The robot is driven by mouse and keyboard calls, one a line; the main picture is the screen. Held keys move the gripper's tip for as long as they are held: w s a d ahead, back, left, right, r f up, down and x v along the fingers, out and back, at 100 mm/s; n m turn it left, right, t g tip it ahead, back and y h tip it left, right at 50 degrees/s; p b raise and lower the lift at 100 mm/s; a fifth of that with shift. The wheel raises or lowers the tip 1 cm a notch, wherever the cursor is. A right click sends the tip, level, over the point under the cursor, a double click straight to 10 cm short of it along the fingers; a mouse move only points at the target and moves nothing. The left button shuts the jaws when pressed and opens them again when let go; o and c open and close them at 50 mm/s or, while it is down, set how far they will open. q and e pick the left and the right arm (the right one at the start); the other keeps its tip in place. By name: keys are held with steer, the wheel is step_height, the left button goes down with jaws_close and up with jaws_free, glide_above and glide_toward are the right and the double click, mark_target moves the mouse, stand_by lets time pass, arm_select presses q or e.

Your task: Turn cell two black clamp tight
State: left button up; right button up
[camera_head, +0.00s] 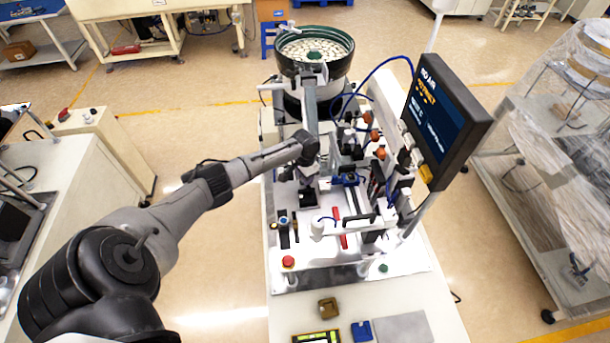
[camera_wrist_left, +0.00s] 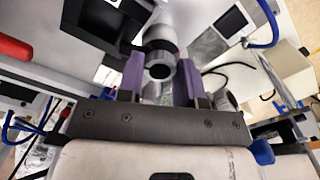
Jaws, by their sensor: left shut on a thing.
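A dark grey round knob with a hollow end (camera_wrist_left: 160,62), which looks like the black clamp, sits between the two purple fingers of my left gripper (camera_wrist_left: 160,78) in the left wrist view. The gripper is shut on it. In the head view my left arm reaches in from the left to the feeder machine, and my left gripper (camera_head: 307,178) points down into it. The clamp cannot be made out there, hidden by the gripper and machine parts. My right gripper is not in view.
A green-rimmed bowl feeder (camera_head: 314,52) full of pale parts stands behind the gripper. A tilted monitor (camera_head: 440,112) and orange knobs (camera_head: 376,136) are on the right. A red button (camera_head: 288,261) is at the front. Black blocks (camera_wrist_left: 105,25) crowd the fingers.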

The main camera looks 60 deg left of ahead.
arm_select(q)
steer(key=shift+m, duration=0.6)
steer(key=o, duration=0.9)
steer(key=shift+r+b, duration=0.75)
steer(key=shift+r, duration=6.15)
